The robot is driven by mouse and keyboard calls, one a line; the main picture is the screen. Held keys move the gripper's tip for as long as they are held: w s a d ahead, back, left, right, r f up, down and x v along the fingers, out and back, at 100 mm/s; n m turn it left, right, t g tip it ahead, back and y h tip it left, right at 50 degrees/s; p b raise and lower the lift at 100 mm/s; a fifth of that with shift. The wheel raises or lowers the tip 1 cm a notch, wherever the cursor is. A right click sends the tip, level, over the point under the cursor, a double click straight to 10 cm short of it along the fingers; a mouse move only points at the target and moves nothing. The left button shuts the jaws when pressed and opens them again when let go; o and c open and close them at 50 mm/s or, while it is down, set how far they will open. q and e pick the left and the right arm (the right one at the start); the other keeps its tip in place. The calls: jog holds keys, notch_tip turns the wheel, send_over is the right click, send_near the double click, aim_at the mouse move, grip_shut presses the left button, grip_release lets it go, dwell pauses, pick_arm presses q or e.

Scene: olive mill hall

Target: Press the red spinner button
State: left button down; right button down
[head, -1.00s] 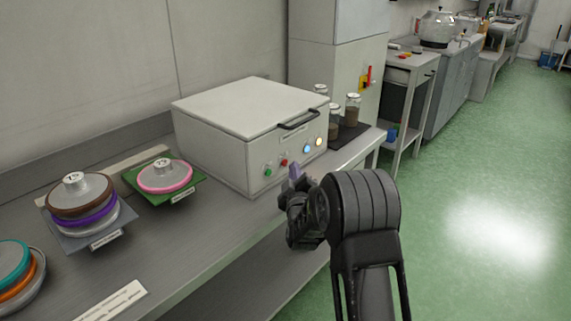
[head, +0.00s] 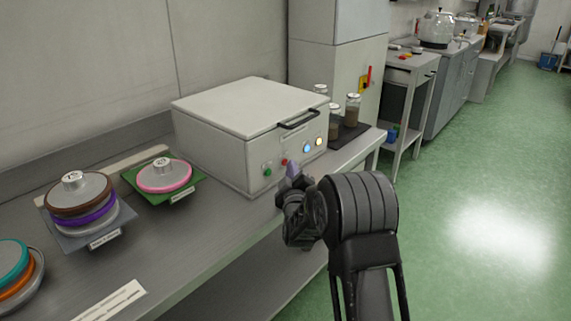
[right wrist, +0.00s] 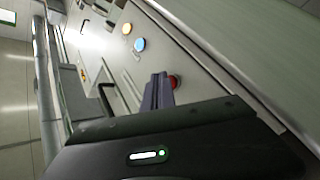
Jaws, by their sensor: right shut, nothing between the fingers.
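The spinner is a white box (head: 215,145) with a closed lid and a black handle (head: 299,120), standing on the grey bench. Its front panel carries a green button (head: 268,172), the red button (head: 284,162), a blue light (head: 306,148) and a yellowish one (head: 319,141). My right gripper (head: 294,172) is shut and empty, its tips just in front of the panel near the red button. In the right wrist view, the shut fingers (right wrist: 157,92) lie beside the red button (right wrist: 174,82) and partly cover it. I cannot tell whether they touch. My left gripper is not in view.
Stacked discs (head: 80,200) and a pink-rimmed disc (head: 165,175) on a green mat sit left of the box. Jars (head: 352,109) stand on a dark mat to its right. The bench front edge runs below my right gripper. Green floor to the right is open.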

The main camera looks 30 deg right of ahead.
jog(key=shift+w+a, duration=0.1)
jog(key=shift+w, duration=0.15)
jog(key=shift+s, duration=0.2)
dwell(0.4)
jog(key=shift+s+d, duration=0.2)
jog(key=shift+s, duration=0.4)
jog(key=shift+s+d+b, duration=0.15)
jog(key=shift+s+d, duration=0.1)
jog(key=shift+s, duration=0.55)
jog(key=shift+s+d+b, duration=0.1)
jog(key=shift+s+d, duration=0.15)
jog(key=shift+s, duration=0.55)
jog(key=shift+s+d+b, duration=0.15)
jog(key=shift+s+d, duration=0.1)
jog(key=shift+s, duration=0.55)
